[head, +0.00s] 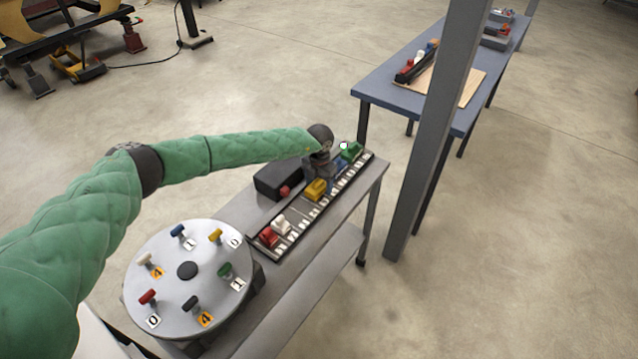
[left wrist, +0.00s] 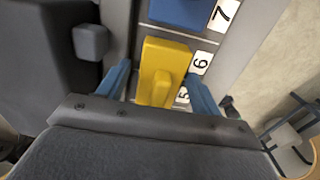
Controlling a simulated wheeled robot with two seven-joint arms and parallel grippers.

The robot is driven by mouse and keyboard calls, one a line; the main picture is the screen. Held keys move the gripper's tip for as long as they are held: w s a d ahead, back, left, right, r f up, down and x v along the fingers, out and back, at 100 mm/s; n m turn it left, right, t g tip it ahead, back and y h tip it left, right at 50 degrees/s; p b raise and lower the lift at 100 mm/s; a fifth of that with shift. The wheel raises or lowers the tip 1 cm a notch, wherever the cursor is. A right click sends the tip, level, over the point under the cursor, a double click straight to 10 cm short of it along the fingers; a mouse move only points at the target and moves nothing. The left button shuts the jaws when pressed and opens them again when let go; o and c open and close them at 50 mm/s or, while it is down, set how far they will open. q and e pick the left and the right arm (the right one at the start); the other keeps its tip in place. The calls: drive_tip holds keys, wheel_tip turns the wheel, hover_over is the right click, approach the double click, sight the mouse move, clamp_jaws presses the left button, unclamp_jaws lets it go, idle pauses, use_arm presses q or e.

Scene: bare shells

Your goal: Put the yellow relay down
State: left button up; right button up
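The yellow relay (head: 316,188) sits on the long numbered rack (head: 300,222), between the white relay (head: 281,226) and the blue relay (head: 340,168). In the left wrist view the yellow relay (left wrist: 164,70) is beside labels 6 and 5. My left gripper (head: 322,170) is over the rack by the yellow relay. Its blue fingers (left wrist: 160,85) stand on either side of the relay, with a visible gap on the left side. The gripper looks open. The lower part of the relay is hidden by the palm in the wrist view. My right gripper is not in view.
A red relay (head: 268,236) and a green relay (head: 351,150) also sit on the rack. A dark box (head: 278,178) stands beside it. A round grey disc (head: 190,272) with several coloured pegs is at the near end. A grey post (head: 432,130) and blue table (head: 390,90) stand beyond.

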use_arm(q)
drive_tip(key=shift+r, duration=0.15)
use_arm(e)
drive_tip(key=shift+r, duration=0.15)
use_arm(q)
drive_tip(key=shift+w+r+b, duration=0.1)
drive_tip(key=shift+r+b, duration=0.2)
drive_tip(key=shift+r, duration=0.25)
wheel_tip(320, 180, up, 4)
drive_tip(key=shift+r+b, duration=0.1)
drive_tip(key=shift+b, duration=0.9)
wheel_tip(320, 180, up, 5)
drive_tip(key=shift+r+b, duration=0.15)
drive_tip(key=shift+b, duration=0.8)
drive_tip(key=shift+r, duration=0.65)
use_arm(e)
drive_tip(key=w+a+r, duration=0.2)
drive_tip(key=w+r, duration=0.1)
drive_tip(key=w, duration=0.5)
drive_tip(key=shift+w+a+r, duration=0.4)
